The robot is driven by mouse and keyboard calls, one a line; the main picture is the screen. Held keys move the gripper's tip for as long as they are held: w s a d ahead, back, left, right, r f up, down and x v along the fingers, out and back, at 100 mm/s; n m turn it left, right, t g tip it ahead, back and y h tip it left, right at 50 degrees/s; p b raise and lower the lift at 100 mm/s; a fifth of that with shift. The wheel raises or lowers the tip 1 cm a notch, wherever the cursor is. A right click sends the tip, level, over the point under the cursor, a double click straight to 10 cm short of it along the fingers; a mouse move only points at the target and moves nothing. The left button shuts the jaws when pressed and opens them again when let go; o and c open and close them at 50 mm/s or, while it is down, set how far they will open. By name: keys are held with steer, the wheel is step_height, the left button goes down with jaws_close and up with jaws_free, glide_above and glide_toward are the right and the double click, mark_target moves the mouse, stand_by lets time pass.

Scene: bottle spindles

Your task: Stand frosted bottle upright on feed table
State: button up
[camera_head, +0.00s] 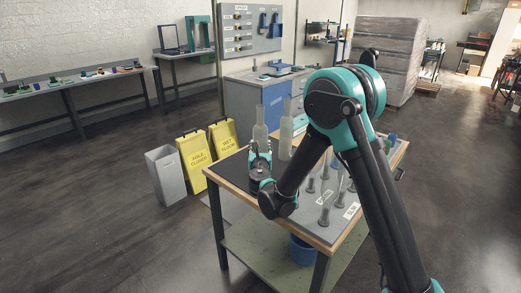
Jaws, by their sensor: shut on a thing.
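Two pale, translucent bottles show upright at the far left part of the wood-edged table (228,193). My gripper (260,150) is shut on the left bottle (260,130), near its lower part. The bottle's base is hidden behind my gripper, so I cannot tell whether it touches the table. The right bottle (286,138) stands just beside it, with a small gap between. I cannot tell from this view which one is frosted. My arm hides part of the tabletop.
Several grey spindles (324,216) stand on the table's right part, around my forearm. Small coloured items (390,140) lie at its far right corner. Two yellow signs (194,160) and a grey bin (165,174) stand on the floor to the left. A blue bucket (302,252) sits below.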

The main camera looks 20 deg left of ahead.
steer(key=shift+f, duration=0.7)
steer(key=o, duration=1.6)
steer(key=shift+f, duration=0.15)
steer(key=shift+c, duration=0.2)
steer(key=shift+s, duration=0.3)
steer(key=v, duration=1.1)
steer(key=shift+s+d, duration=0.15)
steer(key=shift+s, duration=0.05)
